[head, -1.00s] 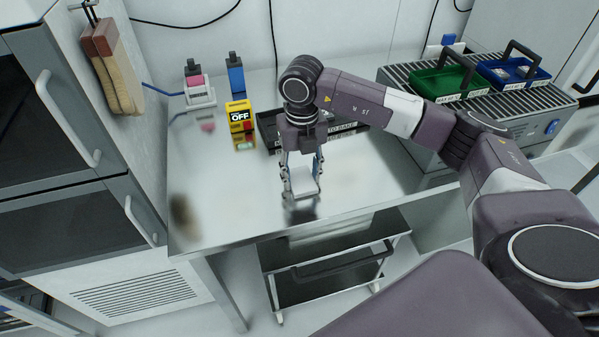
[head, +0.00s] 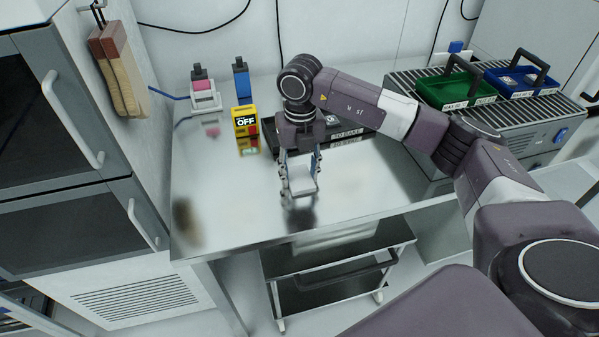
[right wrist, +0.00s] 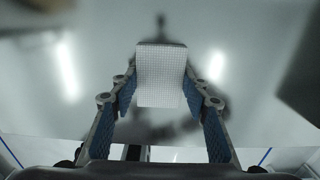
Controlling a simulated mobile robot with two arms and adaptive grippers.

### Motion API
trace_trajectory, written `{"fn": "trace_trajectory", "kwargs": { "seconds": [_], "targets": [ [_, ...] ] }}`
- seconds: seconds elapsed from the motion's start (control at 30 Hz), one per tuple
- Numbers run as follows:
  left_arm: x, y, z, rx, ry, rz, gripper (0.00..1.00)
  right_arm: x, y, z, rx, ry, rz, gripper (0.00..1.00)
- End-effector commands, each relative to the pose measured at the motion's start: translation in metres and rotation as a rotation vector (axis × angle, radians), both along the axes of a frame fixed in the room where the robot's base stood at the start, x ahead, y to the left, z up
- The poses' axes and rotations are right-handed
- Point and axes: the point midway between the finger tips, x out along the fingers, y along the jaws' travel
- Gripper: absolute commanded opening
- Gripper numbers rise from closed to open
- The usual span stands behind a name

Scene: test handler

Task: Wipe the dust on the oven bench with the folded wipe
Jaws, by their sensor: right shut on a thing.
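The folded wipe (head: 303,184) is a small pale pad, held flat in my right gripper (head: 300,176) low over the shiny metal oven bench (head: 230,205). In the right wrist view the wipe (right wrist: 162,75) is a white square with a fine grid, between the two blue-padded fingers (right wrist: 160,100). The gripper is shut on it. I cannot tell whether the wipe touches the bench. A blurred brown patch (head: 184,217) shows at the bench's left end; it may be dust or a reflection. No other dust is clear. My left gripper is not in view.
Behind the gripper is a dark tray (head: 345,142). A yellow box marked OFF (head: 245,121), a blue bottle (head: 240,80) and a pink-and-white item (head: 205,95) stand at the back. Green (head: 455,88) and blue (head: 520,82) trays sit on a ridged unit. Brown paddles (head: 122,75) hang left.

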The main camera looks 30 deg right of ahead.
Motion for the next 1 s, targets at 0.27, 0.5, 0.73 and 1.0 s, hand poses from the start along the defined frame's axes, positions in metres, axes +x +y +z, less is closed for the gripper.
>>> {"fn": "trace_trajectory", "kwargs": {
  "seconds": [0.27,0.5,0.73,1.0],
  "targets": [
    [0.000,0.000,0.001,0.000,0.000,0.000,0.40,-0.016,0.000,-0.005,-0.001,0.012,0.001,0.23],
    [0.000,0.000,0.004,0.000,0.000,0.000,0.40,-0.029,-0.001,-0.005,-0.003,0.018,0.001,0.23],
    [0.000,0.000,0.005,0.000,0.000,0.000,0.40,-0.035,-0.001,-0.005,-0.003,0.019,0.001,0.23],
    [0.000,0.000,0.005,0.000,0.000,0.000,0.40,-0.034,-0.002,-0.005,-0.003,0.017,0.001,0.45]
  ]
}}
